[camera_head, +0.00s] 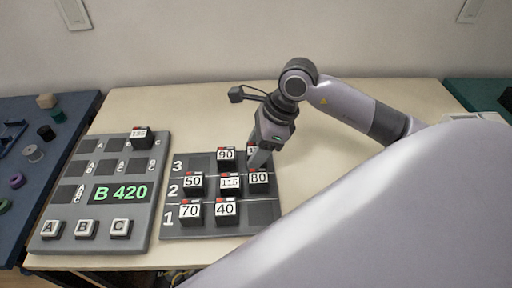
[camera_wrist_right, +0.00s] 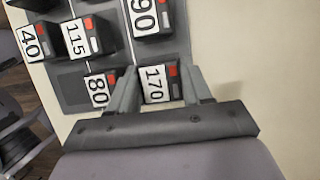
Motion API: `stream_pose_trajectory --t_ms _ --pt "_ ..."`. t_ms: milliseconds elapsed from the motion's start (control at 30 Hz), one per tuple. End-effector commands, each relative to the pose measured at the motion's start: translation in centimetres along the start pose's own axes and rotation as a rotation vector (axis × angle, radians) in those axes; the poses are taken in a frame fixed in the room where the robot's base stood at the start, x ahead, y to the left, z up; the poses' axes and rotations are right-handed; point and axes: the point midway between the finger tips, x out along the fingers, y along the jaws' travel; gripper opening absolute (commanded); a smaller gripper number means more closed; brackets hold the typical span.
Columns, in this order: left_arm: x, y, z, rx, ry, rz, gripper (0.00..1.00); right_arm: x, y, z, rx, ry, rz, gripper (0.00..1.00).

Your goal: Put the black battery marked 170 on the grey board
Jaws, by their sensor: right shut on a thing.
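The black battery marked 170 (camera_wrist_right: 158,84) sits between the fingers of my right gripper (camera_wrist_right: 160,90) in the right wrist view. In the head view my right gripper (camera_head: 260,155) is at the top right of the numbered rack (camera_head: 262,214), and it hides most of that battery (camera_head: 251,151). The fingers are shut on the battery, which is at or just above its place in row 3. The grey board (camera_head: 145,215) lies to the left with a green "B 420" display and a battery marked 135 (camera_head: 140,138) at its top right. My left gripper is not in view.
Batteries marked 90 (camera_head: 226,156), 80 (camera_head: 259,178), 115 (camera_head: 230,184), 50 (camera_head: 193,182), 70 (camera_head: 190,210) and 40 (camera_head: 225,208) stand on the rack close by. A blue table (camera_head: 20,235) with small parts is at the left. The beige table (camera_head: 325,165) is clear right of the rack.

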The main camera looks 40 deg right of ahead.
Motion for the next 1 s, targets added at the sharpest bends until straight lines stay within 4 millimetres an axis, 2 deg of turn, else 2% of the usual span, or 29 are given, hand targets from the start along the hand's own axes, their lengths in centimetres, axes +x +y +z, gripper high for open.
stream_pose_trajectory --t_ms 633,667,733,767,1000 --pt "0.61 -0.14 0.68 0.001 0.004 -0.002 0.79 0.89 -0.02 -0.36 0.0 -0.001 -0.001 0.16" --pt "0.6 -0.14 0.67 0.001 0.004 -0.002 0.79 0.88 -0.02 -0.35 0.0 -0.001 -0.001 0.52" --pt "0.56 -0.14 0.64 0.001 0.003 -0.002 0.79 0.82 -0.02 -0.33 0.0 -0.001 -0.001 0.75" --pt "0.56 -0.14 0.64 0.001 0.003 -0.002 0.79 0.82 -0.02 -0.33 0.0 -0.001 -0.001 0.79" --pt "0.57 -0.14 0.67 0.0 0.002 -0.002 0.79 0.87 0.01 -0.37 0.0 0.001 0.0 0.79"
